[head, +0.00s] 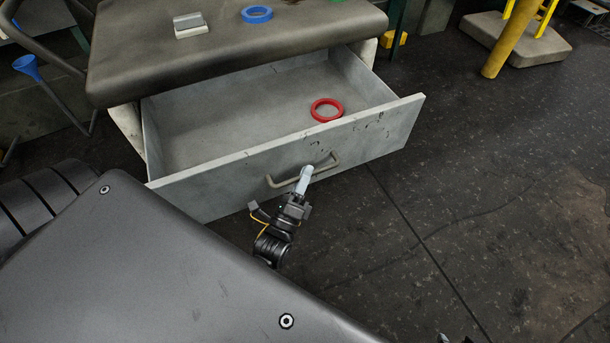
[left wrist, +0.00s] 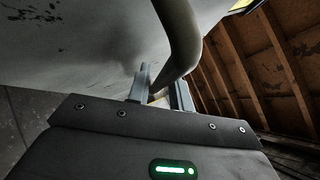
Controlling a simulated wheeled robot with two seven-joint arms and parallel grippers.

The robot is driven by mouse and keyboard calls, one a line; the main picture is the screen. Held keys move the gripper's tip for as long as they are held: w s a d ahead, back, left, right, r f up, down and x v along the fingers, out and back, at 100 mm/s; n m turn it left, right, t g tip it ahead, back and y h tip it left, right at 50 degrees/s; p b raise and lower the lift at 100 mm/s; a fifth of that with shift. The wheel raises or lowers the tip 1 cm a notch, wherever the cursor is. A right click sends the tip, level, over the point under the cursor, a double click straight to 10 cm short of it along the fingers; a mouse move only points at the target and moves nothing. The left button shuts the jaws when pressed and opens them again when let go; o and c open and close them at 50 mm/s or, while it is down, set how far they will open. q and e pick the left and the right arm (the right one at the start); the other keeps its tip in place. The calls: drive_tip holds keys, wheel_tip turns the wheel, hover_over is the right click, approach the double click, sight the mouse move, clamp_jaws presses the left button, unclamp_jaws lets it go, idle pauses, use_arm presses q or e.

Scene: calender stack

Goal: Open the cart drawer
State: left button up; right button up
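The cart drawer (head: 230,181) is grey and stands pulled well out from under the dark cart top (head: 240,45). Its inside is largely visible, and a red ring (head: 327,110) lies in it near the front right. A bowed metal handle (head: 276,183) sits on the drawer front. My right gripper cannot be made out.
A blue ring (head: 257,14) and a small grey-white block (head: 190,25) lie on the cart top. A blue funnel-like thing (head: 28,67) is at the left. A yellow post (head: 510,40) stands at the back right. The dark floor right of the drawer is clear.

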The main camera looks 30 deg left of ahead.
use_arm(q)
drive_tip(key=v, duration=1)
drive_tip(key=shift+s+f, duration=0.2)
drive_tip(key=shift+s, duration=0.05)
use_arm(e)
drive_tip(key=shift+w+a, duration=0.15)
drive_tip(key=shift+w, duration=0.1)
drive_tip(key=shift+r, duration=0.1)
